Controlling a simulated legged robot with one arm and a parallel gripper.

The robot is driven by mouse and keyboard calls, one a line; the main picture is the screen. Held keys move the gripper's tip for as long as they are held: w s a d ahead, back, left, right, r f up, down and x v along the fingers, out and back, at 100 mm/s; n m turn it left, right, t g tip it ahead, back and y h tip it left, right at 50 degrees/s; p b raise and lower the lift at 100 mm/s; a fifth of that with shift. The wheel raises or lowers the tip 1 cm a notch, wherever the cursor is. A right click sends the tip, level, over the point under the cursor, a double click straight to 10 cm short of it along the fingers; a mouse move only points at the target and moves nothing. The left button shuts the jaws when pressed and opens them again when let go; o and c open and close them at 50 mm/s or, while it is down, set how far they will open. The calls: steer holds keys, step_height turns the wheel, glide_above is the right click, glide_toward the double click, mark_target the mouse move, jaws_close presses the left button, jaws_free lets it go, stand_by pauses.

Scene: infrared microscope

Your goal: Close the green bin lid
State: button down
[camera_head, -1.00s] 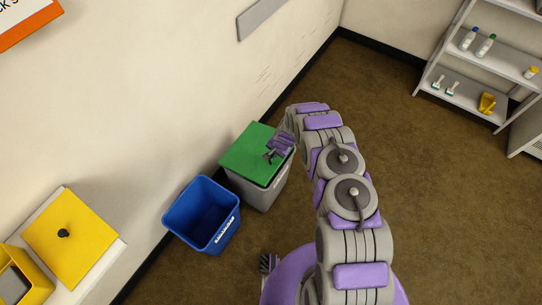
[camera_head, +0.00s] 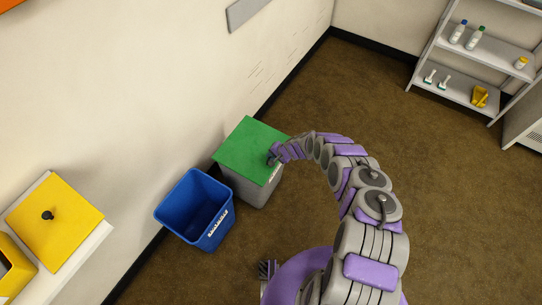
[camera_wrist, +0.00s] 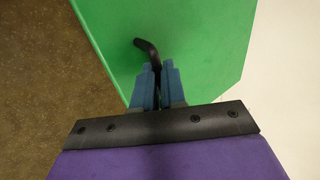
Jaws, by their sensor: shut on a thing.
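The green lid (camera_head: 247,146) lies over the top of a grey bin (camera_head: 250,188) against the wall. I cannot tell whether it sits fully flush on the rim. My gripper (camera_head: 274,157) is at the lid's right-hand edge. In the wrist view the gripper's blue fingers (camera_wrist: 157,75) are shut on a dark curved handle (camera_wrist: 147,47), which stands out against the green lid (camera_wrist: 200,50). The part of the handle between the fingers is hidden.
An open blue bin (camera_head: 197,211) stands just left of the grey bin. A yellow lid with a black knob (camera_head: 62,232) is at the far left. A shelf unit (camera_head: 455,88) with bottles stands at the back right. The brown floor (camera_head: 350,85) between is clear.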

steer(key=shift+s+f, duration=0.45)
steer(key=shift+f, duration=0.05)
steer(key=c, duration=1.2)
jaws_free()
steer(key=w+p+v, duration=0.1)
steer(key=p+v, duration=0.7)
steer(key=v, duration=0.9)
steer(key=shift+d+r, duration=0.2)
steer(key=shift+r, duration=0.2)
